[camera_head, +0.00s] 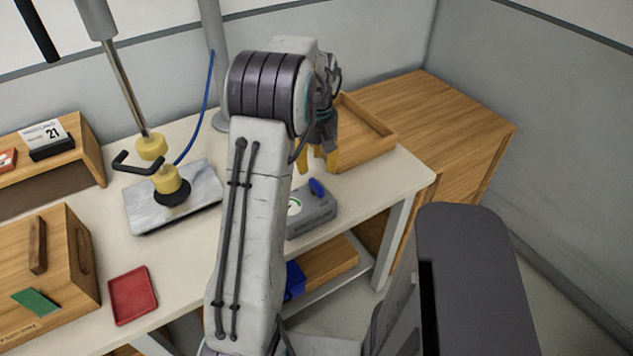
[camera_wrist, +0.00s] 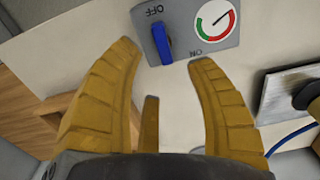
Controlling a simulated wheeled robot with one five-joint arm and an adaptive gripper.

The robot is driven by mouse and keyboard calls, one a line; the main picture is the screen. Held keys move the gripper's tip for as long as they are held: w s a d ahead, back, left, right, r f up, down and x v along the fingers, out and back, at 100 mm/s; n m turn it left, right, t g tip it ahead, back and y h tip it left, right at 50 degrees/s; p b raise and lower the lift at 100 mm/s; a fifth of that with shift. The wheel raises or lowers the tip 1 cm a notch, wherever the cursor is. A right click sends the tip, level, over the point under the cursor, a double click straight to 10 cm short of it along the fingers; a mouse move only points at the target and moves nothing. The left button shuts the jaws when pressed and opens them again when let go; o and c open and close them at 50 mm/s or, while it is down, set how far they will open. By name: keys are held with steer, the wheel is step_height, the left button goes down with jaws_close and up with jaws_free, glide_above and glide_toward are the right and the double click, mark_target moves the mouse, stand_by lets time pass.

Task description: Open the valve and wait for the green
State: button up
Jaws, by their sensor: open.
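The valve is a grey box (camera_head: 312,214) at the table's right front, partly hidden behind my arm. Its blue handle (camera_head: 316,187) stands on top. In the wrist view the blue handle (camera_wrist: 162,45) lies between the OFF and ON labels, beside a round gauge (camera_wrist: 215,21) with red and green bands. The gauge needle slants to the upper right; I cannot tell surely which band it meets. My gripper (camera_head: 318,165) is open and empty, just above and behind the box. In the wrist view its yellow fingertips (camera_wrist: 164,56) lie either side of the handle, apart from it.
A wooden tray (camera_head: 360,135) lies behind my gripper. A marble plate (camera_head: 190,205) with a yellow-and-black fixture stands left of my arm. A red tray (camera_head: 132,294) and a wooden box (camera_head: 75,235) are further left. The tabletop beside the valve box is partly clear.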

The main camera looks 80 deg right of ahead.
mark_target(317, 182)
steer(key=shift+f, duration=3.6)
steer(key=shift+o, duration=0.4)
jaws_close()
